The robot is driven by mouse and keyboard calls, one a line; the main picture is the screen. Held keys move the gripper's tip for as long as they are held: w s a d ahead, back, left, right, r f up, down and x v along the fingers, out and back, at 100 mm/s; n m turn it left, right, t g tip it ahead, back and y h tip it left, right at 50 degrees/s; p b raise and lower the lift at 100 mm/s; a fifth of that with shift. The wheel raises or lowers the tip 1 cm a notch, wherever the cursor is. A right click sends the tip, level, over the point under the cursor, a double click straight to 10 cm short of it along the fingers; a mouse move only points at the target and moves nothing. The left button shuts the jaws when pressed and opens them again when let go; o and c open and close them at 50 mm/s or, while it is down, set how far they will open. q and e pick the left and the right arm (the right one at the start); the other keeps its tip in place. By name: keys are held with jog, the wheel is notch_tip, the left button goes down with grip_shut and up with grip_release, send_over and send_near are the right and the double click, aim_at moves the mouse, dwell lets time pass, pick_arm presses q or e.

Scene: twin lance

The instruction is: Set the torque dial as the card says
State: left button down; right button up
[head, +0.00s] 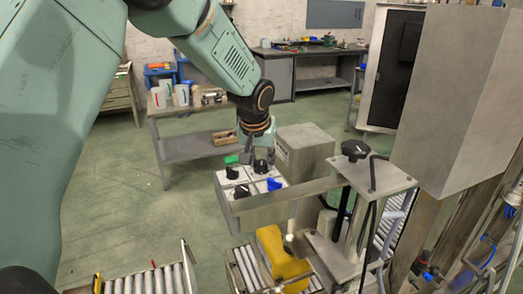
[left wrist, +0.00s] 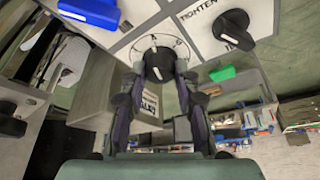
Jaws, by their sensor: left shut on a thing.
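My left gripper (head: 257,152) reaches down onto the far part of a white-topped control panel (head: 228,182). In the left wrist view its two fingers (left wrist: 157,80) are shut on a black dial (left wrist: 158,62) with a round scale ring; the dial (head: 261,166) also shows in the head view. The dial's exact setting cannot be read. A panel label reads "TIGHTEN". A black knob (left wrist: 232,30), a blue handle (left wrist: 90,10) and a green piece (left wrist: 222,73) are nearby. A small sign (left wrist: 150,101) with dark marks is too unclear to read. My right gripper is out of view.
A grey box (head: 308,148) stands just behind the panel. A metal stand with a black knob (head: 355,149) is at its right. A yellow block (head: 281,258) lies near the rollers (head: 248,268) below. A side table (head: 190,149) stands behind, with open green floor around it.

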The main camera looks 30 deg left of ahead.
pick_arm(q)
jog(key=shift+w+r+m+p, duration=0.2)
jog(key=shift+r+m+p, duration=0.05)
jog(key=shift+m+p, duration=0.2)
dwell(0.3)
jog(key=c, duration=1.3)
grip_release()
jog(key=shift+c, duration=0.2)
jog(key=o, duration=0.4)
jog(key=shift+f, duration=0.2)
jog(key=shift+c, duration=0.2)
jog(key=shift+s, duration=0.15)
jog(key=a+v, duration=0.1)
jog(key=v, duration=1)
jog(key=shift+s+d+r, duration=0.2)
jog(key=shift+d+r, duration=0.1)
jog(key=shift+r, duration=0.1)
